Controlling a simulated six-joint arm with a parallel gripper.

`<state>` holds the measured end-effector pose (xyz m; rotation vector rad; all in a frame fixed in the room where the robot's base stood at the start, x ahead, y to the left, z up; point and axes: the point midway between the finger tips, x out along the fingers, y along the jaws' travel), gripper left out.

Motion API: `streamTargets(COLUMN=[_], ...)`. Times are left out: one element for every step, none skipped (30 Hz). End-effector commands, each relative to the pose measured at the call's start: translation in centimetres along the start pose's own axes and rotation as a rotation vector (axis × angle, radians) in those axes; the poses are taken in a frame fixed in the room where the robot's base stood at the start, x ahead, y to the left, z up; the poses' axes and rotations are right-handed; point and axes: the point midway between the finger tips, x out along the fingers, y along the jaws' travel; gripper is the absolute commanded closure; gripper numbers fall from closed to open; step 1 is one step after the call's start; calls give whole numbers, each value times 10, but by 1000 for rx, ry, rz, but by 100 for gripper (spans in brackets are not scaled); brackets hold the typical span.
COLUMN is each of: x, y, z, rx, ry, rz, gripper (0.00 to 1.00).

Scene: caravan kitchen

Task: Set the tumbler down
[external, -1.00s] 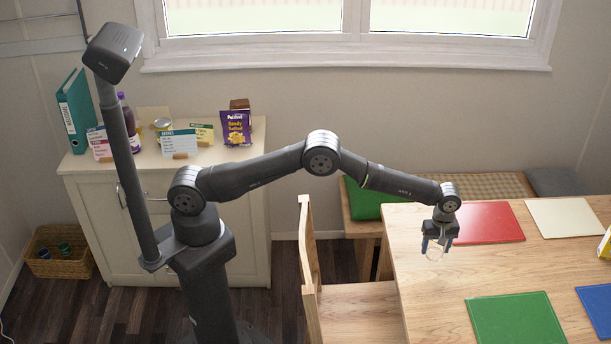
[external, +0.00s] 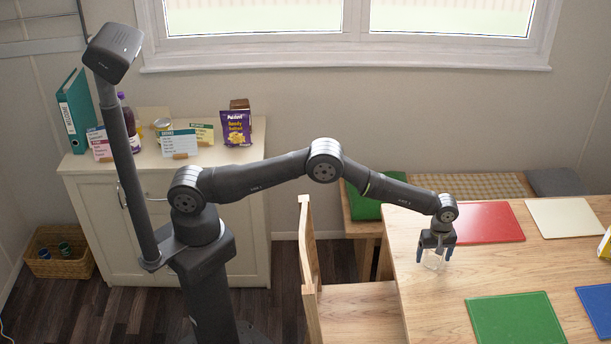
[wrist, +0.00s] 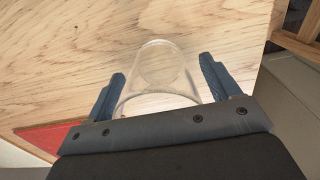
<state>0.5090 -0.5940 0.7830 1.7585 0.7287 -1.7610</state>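The tumbler (external: 433,262) is a clear glass on the wooden table (external: 460,285), near its left edge and just in front of the red mat. It looks upright and seems to rest on the wood. My gripper (external: 435,256) points down over it with one blue finger on each side. In the wrist view the tumbler (wrist: 160,72) lies between the two fingers of my gripper (wrist: 162,70), with a narrow gap beside each, so the gripper looks open around it. The tumbler's near part is hidden behind the gripper body.
The red mat (external: 487,222) lies just behind the tumbler, a cream mat (external: 565,218) farther right. A green mat (external: 516,320) and a blue mat (external: 600,305) lie in front. A wooden chair (external: 310,260) stands left of the table. Bare wood lies right of the tumbler.

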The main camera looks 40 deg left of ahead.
Motion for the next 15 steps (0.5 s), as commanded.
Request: streamTargets(x=[0,0,0,0,0,-1,-3,-5,-8,-12,-17,-24,-30,-36,-46], y=[0,0,0,0,0,0,0,0,0,0,1,1,1,1,1], z=[0,0,0,0,0,0,0,0,0,0,0,0,0,0,0], rx=[0,0,0,0,0,0,0,0,0,0,0,0,0,0,0], ry=[0,0,0,0,0,0,0,0,0,0,0,0,0,0,0], rz=[0,0,0,0,0,0,1,1,2,2,3,3,3,3,4], gripper=[19,19,19,19,19,19,19,19,19,19,19,19,19,19,19])
